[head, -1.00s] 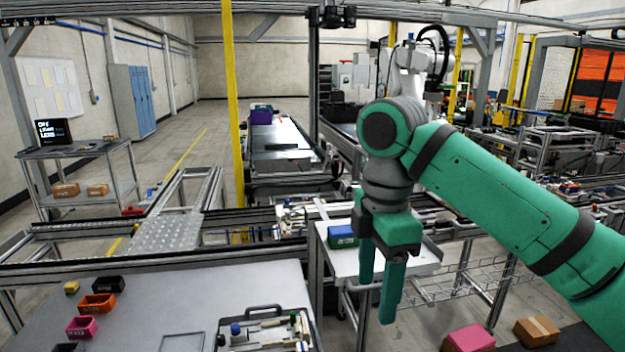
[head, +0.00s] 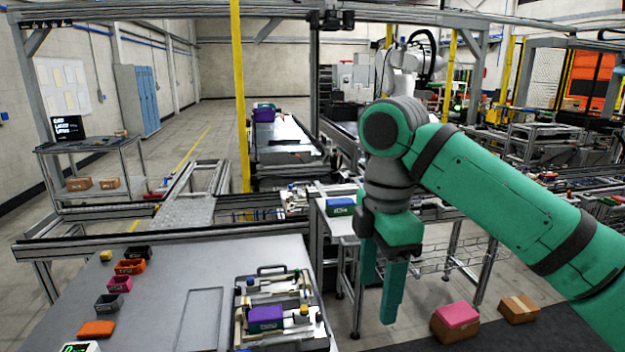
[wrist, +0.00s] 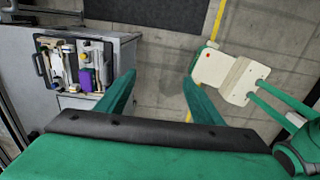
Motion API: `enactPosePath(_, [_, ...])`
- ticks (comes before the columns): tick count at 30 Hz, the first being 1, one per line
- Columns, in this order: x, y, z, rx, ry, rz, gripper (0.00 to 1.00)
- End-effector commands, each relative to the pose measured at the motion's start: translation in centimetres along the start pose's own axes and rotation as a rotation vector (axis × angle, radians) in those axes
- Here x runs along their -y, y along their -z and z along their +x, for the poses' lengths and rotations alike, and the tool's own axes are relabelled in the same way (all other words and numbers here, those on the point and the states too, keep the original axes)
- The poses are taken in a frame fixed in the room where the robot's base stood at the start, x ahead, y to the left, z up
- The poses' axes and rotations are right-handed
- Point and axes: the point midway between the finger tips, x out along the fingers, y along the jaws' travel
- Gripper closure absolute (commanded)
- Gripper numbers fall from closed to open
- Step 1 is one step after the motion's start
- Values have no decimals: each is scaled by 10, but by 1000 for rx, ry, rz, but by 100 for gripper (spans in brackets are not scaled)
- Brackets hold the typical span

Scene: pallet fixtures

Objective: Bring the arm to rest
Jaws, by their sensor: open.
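My green arm reaches in from the right in the head view, with my gripper (head: 382,285) hanging fingers-down to the right of the grey table (head: 180,262). The two fingers are apart with nothing between them. In the wrist view my gripper (wrist: 158,95) is also open, with bare floor between its fingertips.
A fixture pallet (head: 282,308) with a purple block lies on the table, near several small bins (head: 120,284). A stand with a blue box (head: 340,207) is behind my gripper. Cardboard boxes (head: 518,308) are at lower right. The pallet also shows in the wrist view (wrist: 75,65).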

Motion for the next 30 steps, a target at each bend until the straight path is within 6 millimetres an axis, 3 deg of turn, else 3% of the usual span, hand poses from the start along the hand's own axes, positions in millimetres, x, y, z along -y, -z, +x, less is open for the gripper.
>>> enactPosePath(17, [-46, 37, 44, -192, -154, 9, 39])
enactPosePath(30, [-118, 134, 96, -595, -395, 85, 39])
